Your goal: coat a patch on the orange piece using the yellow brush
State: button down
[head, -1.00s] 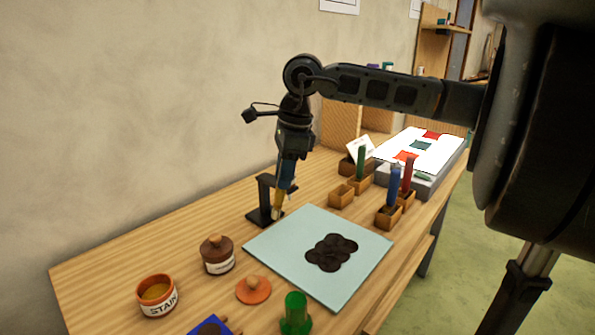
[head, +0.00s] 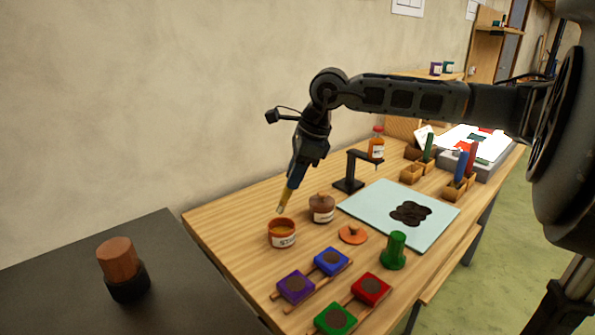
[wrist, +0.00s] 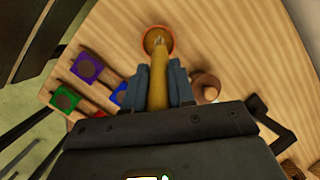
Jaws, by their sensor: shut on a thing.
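My gripper (head: 294,182) is shut on the yellow brush (head: 287,196), which points down with its tip just above the open orange stain pot (head: 282,239). In the wrist view the brush (wrist: 158,75) lies between the two fingers, and its tip overlaps the pot's opening (wrist: 158,32). I cannot tell whether the tip touches the stain. An orange piece with a knob (head: 352,234) lies on the table beside the pale blue mat; it looks like a lid.
A brown lidded jar (head: 321,212) stands close to the right of the pot. A black stand (head: 350,175) is behind it. The pale blue mat (head: 375,200) bears dark round patches. A green peg (head: 394,252) and several coloured blocks (head: 331,262) are in front.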

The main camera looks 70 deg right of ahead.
jog(key=shift+f+b, duration=0.3)
jog(key=shift+f, duration=2.25)
jog(key=shift+s+f+b, duration=0.1)
jog(key=shift+f+b, duration=0.6)
jog(key=shift+b, duration=0.5)
dwell(1.7)
jog(key=shift+r+p, duration=0.8)
jog(key=shift+r, duration=2.85)
